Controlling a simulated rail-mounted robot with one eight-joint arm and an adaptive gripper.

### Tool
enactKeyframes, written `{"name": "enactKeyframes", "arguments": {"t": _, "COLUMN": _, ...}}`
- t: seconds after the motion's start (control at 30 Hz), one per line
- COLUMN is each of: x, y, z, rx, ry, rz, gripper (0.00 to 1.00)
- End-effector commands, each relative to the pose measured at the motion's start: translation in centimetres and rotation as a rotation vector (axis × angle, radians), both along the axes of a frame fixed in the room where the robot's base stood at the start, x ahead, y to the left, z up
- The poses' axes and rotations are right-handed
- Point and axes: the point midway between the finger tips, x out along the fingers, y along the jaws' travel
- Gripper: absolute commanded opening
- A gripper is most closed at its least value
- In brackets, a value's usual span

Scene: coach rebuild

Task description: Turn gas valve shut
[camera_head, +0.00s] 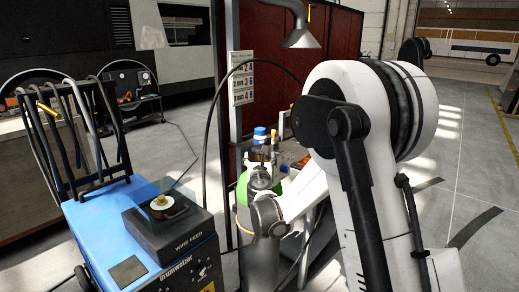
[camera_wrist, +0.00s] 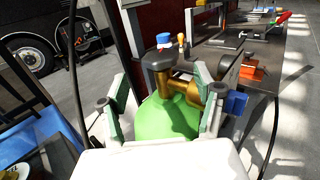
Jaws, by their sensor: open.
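The gas cylinder (camera_wrist: 165,122) has a green shoulder and stands between and beyond my gripper's fingers in the wrist view. A brass valve (camera_wrist: 180,88) rises from its top, with a dark round handwheel (camera_wrist: 158,60) on the upper left. My gripper (camera_wrist: 160,88) is open, one finger left and one right of the valve, and nothing is visibly clasped. I cannot tell whether either finger touches the brass. In the head view part of the green cylinder (camera_head: 242,189) shows beside my wrist; my arm hides the valve's details and the fingers.
A blue welding machine (camera_head: 150,235) with a wire feed box (camera_head: 165,229) stands at left. A dark hose (camera_head: 207,125) arcs near the cylinder. A workbench (camera_wrist: 245,72) with tools lies behind right, before a dark red screen (camera_head: 333,60). Open floor (camera_head: 470,190) is at right.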

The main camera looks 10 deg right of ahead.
Motion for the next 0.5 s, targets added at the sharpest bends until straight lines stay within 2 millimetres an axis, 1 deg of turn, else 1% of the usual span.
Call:
{"name": "enactKeyframes", "arguments": {"t": 0.03, "x": 1.1, "y": -0.2, "z": 0.0, "rx": 0.0, "ry": 0.0, "rz": -0.001, "gripper": 0.65}}
{"name": "enactKeyframes", "arguments": {"t": 0.3, "x": 5.7, "y": -1.2, "z": 0.0, "rx": 0.0, "ry": 0.0, "rz": -0.001, "gripper": 0.65}}
{"name": "enactKeyframes", "arguments": {"t": 0.5, "x": 7.8, "y": -1.5, "z": 0.0, "rx": 0.0, "ry": 0.0, "rz": -0.001, "gripper": 0.65}}
